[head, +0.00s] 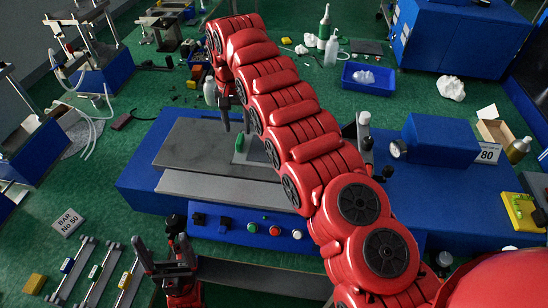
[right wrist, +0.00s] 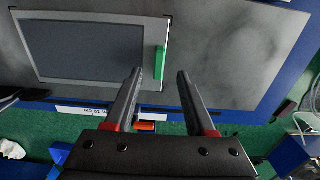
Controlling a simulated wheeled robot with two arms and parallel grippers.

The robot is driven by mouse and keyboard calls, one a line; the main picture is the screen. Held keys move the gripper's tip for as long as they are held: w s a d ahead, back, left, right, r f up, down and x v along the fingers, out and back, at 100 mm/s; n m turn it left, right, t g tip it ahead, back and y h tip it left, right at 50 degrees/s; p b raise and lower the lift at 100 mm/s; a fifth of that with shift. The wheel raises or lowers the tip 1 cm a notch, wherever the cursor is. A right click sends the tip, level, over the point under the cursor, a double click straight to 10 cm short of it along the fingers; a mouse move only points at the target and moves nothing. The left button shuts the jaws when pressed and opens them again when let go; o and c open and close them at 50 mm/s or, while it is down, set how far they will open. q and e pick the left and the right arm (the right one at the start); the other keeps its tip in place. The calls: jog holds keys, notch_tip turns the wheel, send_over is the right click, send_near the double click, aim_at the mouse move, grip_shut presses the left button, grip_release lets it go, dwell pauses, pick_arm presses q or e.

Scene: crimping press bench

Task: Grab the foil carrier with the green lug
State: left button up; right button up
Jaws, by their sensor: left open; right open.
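The foil carrier, a flat light frame around a dark sheet, lies on the grey press plate; its dark corner (head: 258,152) shows in the head view, partly hidden by my right arm. Its green lug (head: 240,144) stands at one edge. In the right wrist view the carrier (right wrist: 40,68) fills the upper left, with the green lug (right wrist: 160,62) on its right edge. My right gripper (head: 235,122) is open and empty, its fingertips (right wrist: 159,74) on either side of the lug's line, seemingly above it; contact cannot be told. My left gripper (head: 162,246) is open and empty before the bench.
The blue press bench (head: 150,190) has green, red and white buttons in front. A blue box with a gauge (head: 440,138) and an "80" card (head: 487,154) stand right. Several tagged bars (head: 95,272) lie lower left beside a "BAR No 50" sign (head: 68,221).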

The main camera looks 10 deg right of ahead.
aim_at(239, 139)
jog(key=shift+w+d+f, duration=0.1)
jog(key=shift+d+f, duration=0.05)
jog(key=shift+f, duration=0.1)
notch_tip(239, 139, down, 4)
jog(key=p, duration=0.2)
jog(key=shift+p, duration=0.3)
jog(key=shift+f, duration=0.35)
grip_shut()
dwell(0.6)
